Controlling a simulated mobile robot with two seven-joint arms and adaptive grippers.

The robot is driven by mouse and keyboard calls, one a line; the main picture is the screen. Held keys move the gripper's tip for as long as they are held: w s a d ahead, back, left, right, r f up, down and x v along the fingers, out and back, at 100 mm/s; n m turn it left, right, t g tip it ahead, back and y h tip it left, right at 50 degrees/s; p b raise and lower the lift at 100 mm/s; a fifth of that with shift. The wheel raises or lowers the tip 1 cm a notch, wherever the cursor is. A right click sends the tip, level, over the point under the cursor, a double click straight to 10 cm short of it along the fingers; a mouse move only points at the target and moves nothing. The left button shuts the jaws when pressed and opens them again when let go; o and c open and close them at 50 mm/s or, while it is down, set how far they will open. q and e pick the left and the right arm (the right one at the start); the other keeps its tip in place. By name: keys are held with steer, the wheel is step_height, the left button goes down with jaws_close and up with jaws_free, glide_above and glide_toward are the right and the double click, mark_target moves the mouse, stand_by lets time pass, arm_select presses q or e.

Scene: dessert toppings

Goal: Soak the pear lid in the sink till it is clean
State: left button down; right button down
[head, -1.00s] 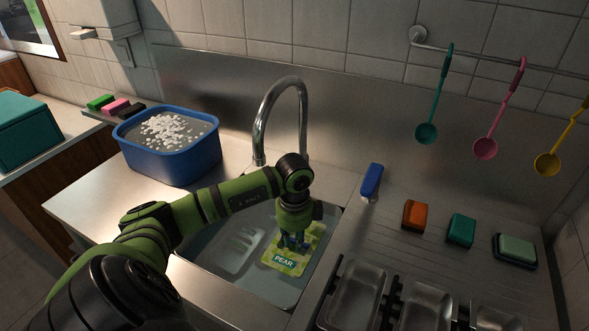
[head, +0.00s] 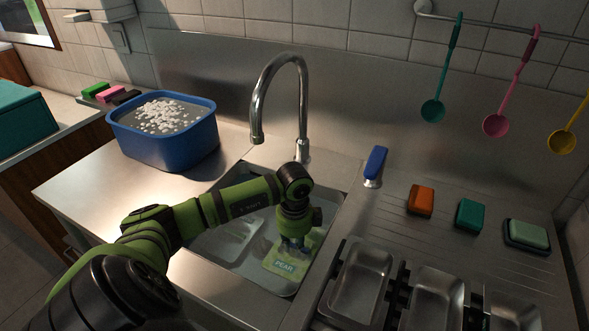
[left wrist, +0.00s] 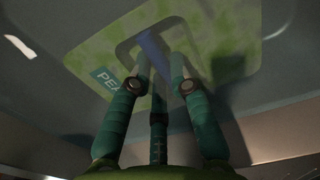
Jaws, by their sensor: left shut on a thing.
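The pear lid (head: 284,267) is a flat green and yellow patterned plate with a "PEAR" label, low in the sink (head: 215,252). It looks pale and dull, as if under water; I cannot tell how clean it is. My left gripper (head: 292,245) points down into the sink, shut on the lid. In the left wrist view, the fingers (left wrist: 158,62) close around a blue part at the middle of the lid (left wrist: 92,58), beside a dark opening. The tap (head: 277,85) arches behind the arm, with its blue lever (head: 375,163) to the right. My right gripper is out of view.
A blue tub (head: 165,152) with white bits stands left of the sink. Orange (head: 420,200), teal (head: 469,215) and pale green (head: 526,236) sponges lie on the right drainboard. Metal pans (head: 361,283) stand at the front right. Ladles (head: 433,111) hang above.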

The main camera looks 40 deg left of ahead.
mark_target(294, 247)
arm_select(q)
steer(key=shift+f+b, duration=1.3)
steer(key=shift+f, duration=0.85)
steer(key=c, duration=1.1)
jaws_free()
steer(key=shift+o, duration=0.2)
step_height(294, 247, up, 16)
steer(key=p, duration=1.3)
